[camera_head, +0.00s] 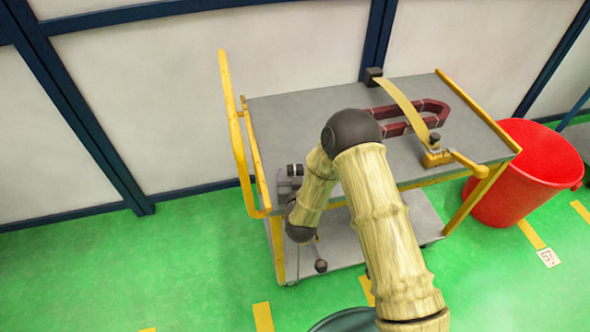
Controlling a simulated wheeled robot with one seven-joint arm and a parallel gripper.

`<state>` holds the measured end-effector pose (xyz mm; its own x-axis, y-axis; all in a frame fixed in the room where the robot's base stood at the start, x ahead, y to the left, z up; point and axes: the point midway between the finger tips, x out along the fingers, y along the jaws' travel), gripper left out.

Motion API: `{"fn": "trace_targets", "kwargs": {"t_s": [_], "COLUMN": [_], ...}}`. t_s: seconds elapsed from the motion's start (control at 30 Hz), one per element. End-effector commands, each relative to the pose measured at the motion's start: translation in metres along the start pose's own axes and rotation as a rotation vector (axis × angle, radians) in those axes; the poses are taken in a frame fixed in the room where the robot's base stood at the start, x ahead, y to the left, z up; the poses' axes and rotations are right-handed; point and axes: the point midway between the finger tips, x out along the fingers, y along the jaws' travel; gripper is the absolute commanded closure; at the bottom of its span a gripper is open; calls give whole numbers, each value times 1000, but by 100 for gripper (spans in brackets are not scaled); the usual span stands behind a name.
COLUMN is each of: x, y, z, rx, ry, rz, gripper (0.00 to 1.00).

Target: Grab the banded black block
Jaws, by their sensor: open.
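A small black block with light bands (295,169) appears at the left end of the grey cart top (290,120), just inside the yellow handle. My gripper (287,182) is the small grey shape right below the block in the picture, partly hidden by my wooden-looking forearm. It is open, and the block does not look held. The fingertips are too small to make out, so I cannot tell whether they touch the block or sit around it.
On the cart top lie a dark red U-shaped piece (438,108), a curved yellow strip (403,103), a yellow-handled clamp (437,157) and a plain black block (373,76). The yellow handle (234,125) rises left of my gripper. A red bucket (520,175) stands right.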

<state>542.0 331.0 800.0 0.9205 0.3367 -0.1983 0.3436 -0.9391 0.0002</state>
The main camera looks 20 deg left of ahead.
Motion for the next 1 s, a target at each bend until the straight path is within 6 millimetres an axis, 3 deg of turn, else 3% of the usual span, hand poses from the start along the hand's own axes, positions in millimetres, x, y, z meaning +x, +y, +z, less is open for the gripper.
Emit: {"fn": "trace_targets", "kwargs": {"t_s": [0.13, 0.3, 0.4, 0.73, 1.0], "x": [0, 0, 0, -1, -8], "y": [0, -1, -2, -3, -3], "z": [0, 0, 0, -4, -38], "rx": [0, 0, -1, -1, 0], "ry": [0, 0, 0, 2, 5], "rz": [-1, -2, -3, -5, -4], "gripper": [27, 61, 76, 76, 76]}}
